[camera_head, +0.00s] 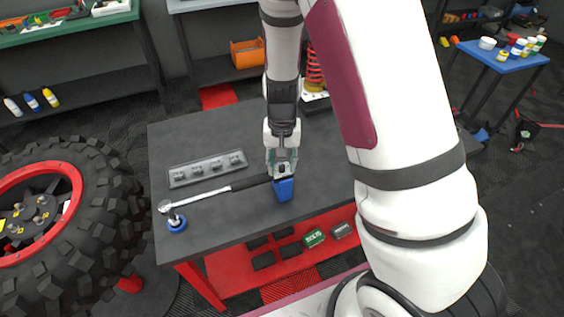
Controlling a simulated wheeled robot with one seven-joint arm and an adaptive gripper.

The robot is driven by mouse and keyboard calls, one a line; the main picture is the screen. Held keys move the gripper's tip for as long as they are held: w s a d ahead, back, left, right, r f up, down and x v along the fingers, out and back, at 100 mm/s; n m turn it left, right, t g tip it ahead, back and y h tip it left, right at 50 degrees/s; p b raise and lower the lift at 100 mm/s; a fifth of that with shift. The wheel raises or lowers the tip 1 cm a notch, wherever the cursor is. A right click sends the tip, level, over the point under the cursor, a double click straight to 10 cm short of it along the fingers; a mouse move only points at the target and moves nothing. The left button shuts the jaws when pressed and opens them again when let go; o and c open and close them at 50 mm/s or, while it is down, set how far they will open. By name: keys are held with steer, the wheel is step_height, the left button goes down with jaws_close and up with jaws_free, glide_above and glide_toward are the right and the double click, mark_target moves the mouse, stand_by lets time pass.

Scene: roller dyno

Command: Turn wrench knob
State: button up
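A long silver torque wrench (212,193) with a dark handle (252,182) lies across the grey tabletop. Its round head is at the left, above a small piece with a blue ring (177,223). The handle end reaches a blue block (284,191) on the right. My gripper (283,172) points down at this handle end, right above or against the blue block. The knob cannot be made out apart from the block and fingers. The fingers are too small and partly covered to tell whether they are closed on anything.
A grey tray (207,168) with several sockets lies behind the wrench on the table (230,225). A big tyre (95,205) stands at the left. The lower red shelf (275,262) holds small boxes. My arm covers the table's right side.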

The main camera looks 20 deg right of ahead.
mark_target(282, 167)
step_height(282, 167, up, 12)
stand_by(0.7)
stand_by(0.4)
steer(key=s+r+n+t, duration=0.4)
steer(key=s+r+t, duration=0.1)
steer(key=s+r, duration=1.3)
steer(key=shift+s+r+n, duration=0.15)
steer(key=shift+s+n, duration=0.15)
steer(key=shift+s, duration=0.8)
steer(key=shift+c, duration=0.3)
